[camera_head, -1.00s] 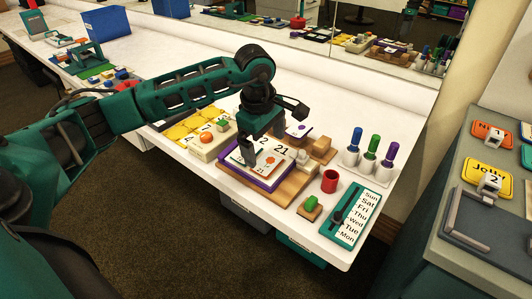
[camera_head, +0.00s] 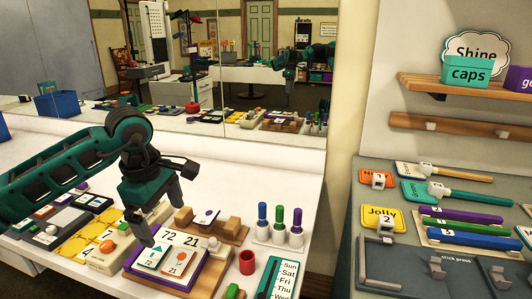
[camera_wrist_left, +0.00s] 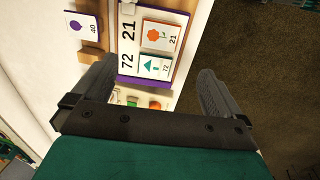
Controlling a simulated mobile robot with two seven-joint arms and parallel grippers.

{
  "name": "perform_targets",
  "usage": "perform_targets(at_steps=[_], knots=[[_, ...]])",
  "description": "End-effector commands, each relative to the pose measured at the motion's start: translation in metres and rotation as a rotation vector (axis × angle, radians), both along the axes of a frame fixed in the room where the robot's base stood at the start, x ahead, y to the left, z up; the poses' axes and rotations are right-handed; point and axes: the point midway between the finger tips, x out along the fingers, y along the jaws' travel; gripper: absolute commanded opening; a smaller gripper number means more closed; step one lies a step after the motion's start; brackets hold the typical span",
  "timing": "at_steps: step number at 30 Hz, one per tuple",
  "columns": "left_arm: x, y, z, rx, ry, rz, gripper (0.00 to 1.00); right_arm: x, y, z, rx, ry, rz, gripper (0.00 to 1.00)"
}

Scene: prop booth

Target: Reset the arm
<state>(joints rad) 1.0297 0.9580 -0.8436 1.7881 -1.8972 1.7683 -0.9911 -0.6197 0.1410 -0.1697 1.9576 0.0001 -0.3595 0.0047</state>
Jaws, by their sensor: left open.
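My left arm reaches in from the left in the head view. Its gripper (camera_head: 162,222) hangs above the purple-edged card board (camera_head: 178,284), which carries number cards 72 and 21. In the left wrist view the two dark fingers (camera_wrist_left: 155,92) are wide apart with nothing between them. The same board (camera_wrist_left: 150,81) lies below them and shows a card with a green triangle (camera_wrist_left: 153,67) and a card with an orange shape (camera_wrist_left: 159,36). My right gripper is in neither view.
Three coloured markers (camera_head: 280,224) stand in white holders right of the board. A red cup (camera_head: 247,262) and a weekday board (camera_head: 280,278) are near the front. A grey side counter (camera_head: 350,250) stands to the right. A mirror (camera_head: 250,70) backs the table.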

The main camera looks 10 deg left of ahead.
Motion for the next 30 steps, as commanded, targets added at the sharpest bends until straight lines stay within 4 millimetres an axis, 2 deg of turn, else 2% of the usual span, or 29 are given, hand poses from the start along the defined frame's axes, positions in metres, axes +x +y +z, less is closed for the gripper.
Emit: perform_targets(at_steps=[2,5,8,9,12,15,17,20,24,27,30], knots=[[0.0,-0.013,-0.005,-0.043,-0.005,-0.012,1.0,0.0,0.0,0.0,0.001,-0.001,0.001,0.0],[-0.002,-0.053,-0.015,-0.192,-0.018,-0.039,1.0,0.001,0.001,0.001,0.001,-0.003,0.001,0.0],[-0.011,-0.117,-0.021,-0.452,-0.025,-0.05,1.0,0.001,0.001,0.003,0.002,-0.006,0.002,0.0],[-0.016,-0.144,-0.019,-0.574,-0.019,-0.042,1.0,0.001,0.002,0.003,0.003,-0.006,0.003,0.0],[-0.031,-0.204,-0.003,-0.891,0.014,0.014,1.0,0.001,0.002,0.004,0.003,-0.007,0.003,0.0],[-0.043,-0.245,0.026,-1.202,0.072,0.118,1.0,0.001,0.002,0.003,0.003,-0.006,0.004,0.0],[-0.048,-0.261,0.046,-1.385,0.12,0.205,1.0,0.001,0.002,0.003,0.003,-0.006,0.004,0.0],[-0.048,-0.271,0.079,-1.677,0.212,0.384,1.0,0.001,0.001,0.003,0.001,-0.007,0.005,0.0],[-0.036,-0.256,0.111,-2.042,0.369,0.716,1.0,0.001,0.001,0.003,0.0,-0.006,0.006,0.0],[-0.022,-0.228,0.116,-2.262,0.49,1.007,1.0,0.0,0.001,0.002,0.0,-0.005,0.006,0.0],[-0.01,-0.194,0.101,-2.438,0.611,1.348,1.0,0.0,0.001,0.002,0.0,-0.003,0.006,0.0]])
